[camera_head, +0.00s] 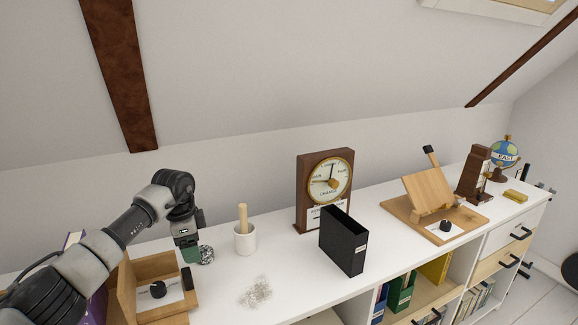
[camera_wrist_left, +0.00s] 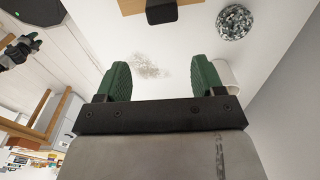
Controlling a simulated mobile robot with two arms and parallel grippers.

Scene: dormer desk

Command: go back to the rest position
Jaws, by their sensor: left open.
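My left gripper (camera_head: 188,250) is above the left part of the white desk top, with its arm coming in from the left. Its green fingers point down and stand apart in the left wrist view (camera_wrist_left: 160,80), with nothing between them. In the head view it is close to a speckled grey ball (camera_head: 206,255), and the wrist view shows this ball (camera_wrist_left: 235,22) clear of the fingers.
A white cup (camera_head: 245,240) with a wooden stick stands right of the gripper. A wooden box (camera_head: 155,268) stands left. Clear bits (camera_head: 256,292) lie in front. A clock (camera_head: 325,185), a black file holder (camera_head: 343,242) and a wooden stand (camera_head: 432,205) are further right.

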